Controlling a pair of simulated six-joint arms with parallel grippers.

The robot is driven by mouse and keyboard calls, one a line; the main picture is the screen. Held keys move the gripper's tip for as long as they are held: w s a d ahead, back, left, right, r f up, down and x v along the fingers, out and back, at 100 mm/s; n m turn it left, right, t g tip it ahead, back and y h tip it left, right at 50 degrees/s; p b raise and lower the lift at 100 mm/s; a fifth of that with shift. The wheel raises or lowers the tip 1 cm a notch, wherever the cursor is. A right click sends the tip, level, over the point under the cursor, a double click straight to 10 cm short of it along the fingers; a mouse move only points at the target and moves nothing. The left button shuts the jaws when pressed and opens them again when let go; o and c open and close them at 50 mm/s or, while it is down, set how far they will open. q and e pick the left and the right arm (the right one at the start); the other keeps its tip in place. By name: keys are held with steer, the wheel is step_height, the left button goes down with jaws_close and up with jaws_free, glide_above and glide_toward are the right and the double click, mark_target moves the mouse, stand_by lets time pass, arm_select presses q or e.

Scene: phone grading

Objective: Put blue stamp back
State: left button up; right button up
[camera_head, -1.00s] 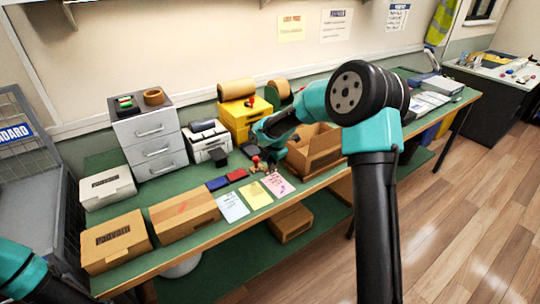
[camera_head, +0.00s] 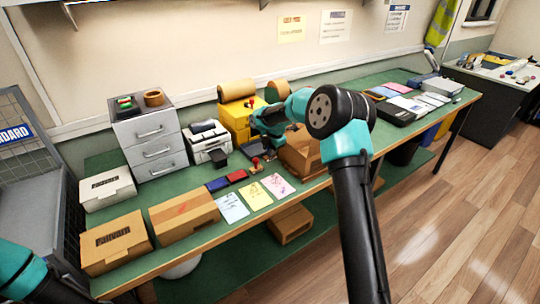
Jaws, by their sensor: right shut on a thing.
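My right gripper (camera_head: 268,141) is shut above the back part of the green bench, near the yellow box. What it holds is small and mostly hidden by the fingers; it appears to be the blue stamp, but its colour cannot be made out. A red stamp (camera_head: 256,166) stands on the bench below and in front of the gripper. A blue ink pad (camera_head: 217,184) and a red ink pad (camera_head: 237,176) lie side by side to its left. Only part of my left arm shows at the bottom left; its gripper is out of view.
An open cardboard box (camera_head: 302,158) stands right of the gripper, partly behind my right arm. A yellow box (camera_head: 235,118) and a small printer (camera_head: 208,143) stand behind. Blue, yellow and pink sheets (camera_head: 256,196) lie along the front edge. Cardboard boxes (camera_head: 184,215) fill the left front.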

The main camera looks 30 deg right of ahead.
steer(key=shift+w+d, duration=0.1)
steer(key=shift+w, duration=0.1)
steer(key=shift+f, duration=1.8)
steer(key=o, duration=0.8)
steer(key=shift+f, duration=0.1)
steer(key=v, duration=1.2)
